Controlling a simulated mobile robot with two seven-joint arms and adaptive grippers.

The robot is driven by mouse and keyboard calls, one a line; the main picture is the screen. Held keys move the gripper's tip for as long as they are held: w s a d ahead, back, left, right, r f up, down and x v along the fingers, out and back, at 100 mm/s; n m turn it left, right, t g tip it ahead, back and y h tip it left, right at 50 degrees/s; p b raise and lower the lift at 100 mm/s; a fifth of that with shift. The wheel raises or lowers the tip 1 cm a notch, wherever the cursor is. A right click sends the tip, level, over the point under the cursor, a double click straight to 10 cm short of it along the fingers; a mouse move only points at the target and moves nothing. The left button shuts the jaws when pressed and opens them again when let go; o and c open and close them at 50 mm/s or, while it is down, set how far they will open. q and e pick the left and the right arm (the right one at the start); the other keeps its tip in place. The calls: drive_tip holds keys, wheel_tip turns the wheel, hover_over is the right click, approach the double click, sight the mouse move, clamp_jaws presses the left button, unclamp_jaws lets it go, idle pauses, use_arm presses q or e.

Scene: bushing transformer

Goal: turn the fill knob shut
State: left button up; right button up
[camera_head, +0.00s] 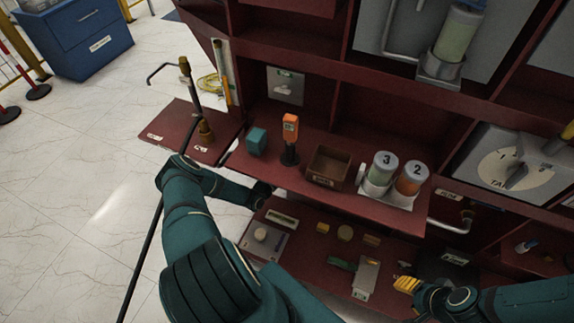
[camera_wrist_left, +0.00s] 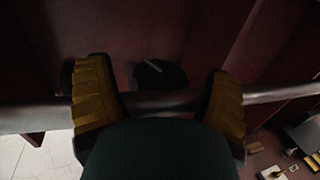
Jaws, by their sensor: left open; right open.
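A dark round knob with a pale stripe (camera_wrist_left: 160,73) sits on a dark red panel in the left wrist view; it looks like the fill knob, though no label is legible. My left gripper (camera_wrist_left: 157,80) is open, with its yellow fingers on either side of the knob. I cannot tell whether they touch it. A horizontal pipe (camera_wrist_left: 170,100) crosses behind the fingers. In the head view my left arm reaches under the shelf edge and hides its fingertips and the knob. My right gripper (camera_head: 407,284) is at lower right, low over the bottom shelf, reported open, its fingers showing only in part.
A red shelf (camera_head: 300,180) bears a teal cube (camera_head: 256,141), an orange device (camera_head: 290,128), a brown bin (camera_head: 328,166) and jars marked 3 (camera_head: 381,171) and 2 (camera_head: 411,178). Small parts lie on the lower shelf (camera_head: 309,263).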

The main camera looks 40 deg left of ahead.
use_arm(q)
drive_tip(key=s, duration=1.1)
drive_tip(key=shift+s+d, duration=0.3)
drive_tip(key=shift+s, duration=0.1)
